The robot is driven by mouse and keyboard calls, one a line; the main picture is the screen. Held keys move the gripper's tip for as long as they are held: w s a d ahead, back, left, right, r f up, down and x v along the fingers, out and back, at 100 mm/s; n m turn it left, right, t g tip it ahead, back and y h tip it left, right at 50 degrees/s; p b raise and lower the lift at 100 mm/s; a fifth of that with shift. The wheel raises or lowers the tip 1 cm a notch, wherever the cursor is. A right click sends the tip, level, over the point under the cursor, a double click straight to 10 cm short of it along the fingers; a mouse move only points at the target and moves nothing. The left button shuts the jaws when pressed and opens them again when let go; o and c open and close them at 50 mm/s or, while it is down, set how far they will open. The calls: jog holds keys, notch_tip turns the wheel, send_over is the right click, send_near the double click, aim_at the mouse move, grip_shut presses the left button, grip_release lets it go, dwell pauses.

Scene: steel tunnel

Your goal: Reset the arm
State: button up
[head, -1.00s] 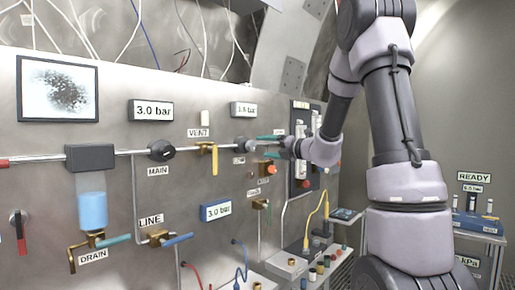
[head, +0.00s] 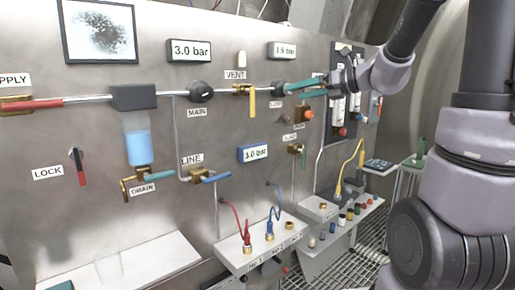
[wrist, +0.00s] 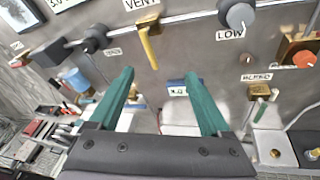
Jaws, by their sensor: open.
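My arm comes down from the upper right in the head view. My gripper (head: 291,91) has two teal fingers, spread apart, in front of the steel panel (head: 90,220), beside the LOW knob (head: 278,88). In the wrist view, my gripper (wrist: 159,75) shows both fingers apart with nothing between them. The yellow VENT handle (wrist: 149,45) is beyond the fingertips, and the grey LOW knob (wrist: 237,15) is to the upper right. I cannot tell the exact gap to the panel.
A supply pipe with a red handle (head: 34,104), a DRAIN valve (head: 143,176) and a LINE valve (head: 197,175) are on the panel. A socket box (head: 262,246) with red and blue cables juts out below. A grated floor (head: 372,240) shows at lower right.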

jog(key=s+a+f+n+g+h, duration=0.1)
jog(key=s+n+g+h, duration=0.1)
jog(key=s+n, duration=0.5)
jog(key=s+a+f+n+g+h, duration=0.1)
jog(key=s+f+n+g+h, duration=0.1)
jog(key=s+n, duration=0.5)
jog(key=s+d+n+t+h, duration=0.1)
jog(key=s+d+n+h, duration=0.5)
jog(key=n, duration=0.6)
jog(key=shift+s+d+f+t, duration=0.4)
jog(key=shift+s+d, duration=0.2)
jog(key=shift+d, duration=0.3)
dwell(0.3)
